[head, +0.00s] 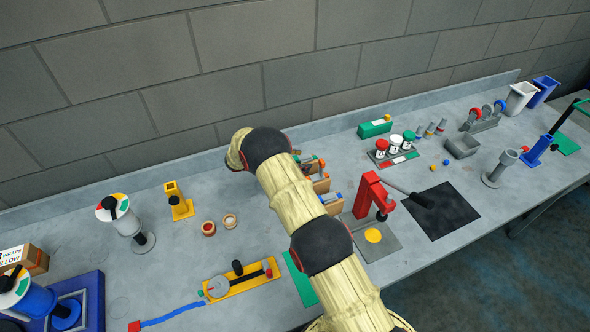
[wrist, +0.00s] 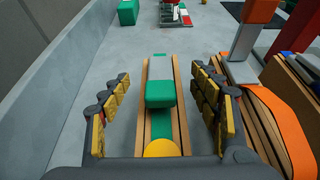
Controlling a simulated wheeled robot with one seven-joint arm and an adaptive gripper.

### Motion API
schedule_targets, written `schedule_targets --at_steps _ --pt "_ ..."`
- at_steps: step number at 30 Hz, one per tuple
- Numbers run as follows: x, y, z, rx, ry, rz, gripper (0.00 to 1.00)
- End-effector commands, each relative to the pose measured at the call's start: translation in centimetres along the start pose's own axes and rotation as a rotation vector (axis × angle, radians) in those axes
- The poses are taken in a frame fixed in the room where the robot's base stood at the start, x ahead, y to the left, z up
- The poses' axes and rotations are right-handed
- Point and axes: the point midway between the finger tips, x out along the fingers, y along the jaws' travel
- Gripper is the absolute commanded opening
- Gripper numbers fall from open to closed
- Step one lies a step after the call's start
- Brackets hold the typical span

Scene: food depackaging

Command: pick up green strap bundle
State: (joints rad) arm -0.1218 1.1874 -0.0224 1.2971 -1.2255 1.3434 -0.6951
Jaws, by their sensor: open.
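The green strap bundle (wrist: 183,128) shows in the wrist view as brown slats with a green strap along the top and a raised green block (wrist: 160,95) in the middle. A yellow disc (wrist: 161,148) sits at its near end. My gripper (wrist: 161,74) is open, with yellow-padded fingers on either side of the bundle and visible gaps to the green block. I cannot tell how high the fingers are above the bundle. In the head view my arm hides the gripper and most of this area.
A bundle with an orange strap (wrist: 283,125) stands close to the right finger. A green box (wrist: 128,12) and a rack with a red and white front (wrist: 176,18) lie farther ahead. A red press-like device (head: 370,192) stands right of my arm. Bare bench lies left of the bundle.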

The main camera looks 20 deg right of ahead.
Motion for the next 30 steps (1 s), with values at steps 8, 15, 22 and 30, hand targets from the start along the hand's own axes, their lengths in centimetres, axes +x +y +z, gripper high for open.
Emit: schedule_targets --at_steps 8,15,22,30 --pt "2.1 0.0 0.1 0.001 0.000 0.000 0.62" --pt "2.0 0.0 0.1 0.001 0.000 -0.001 0.55" --pt "2.0 0.0 0.1 0.001 0.000 -0.001 0.42" --pt "2.0 0.0 0.1 0.001 0.000 -0.001 0.26"
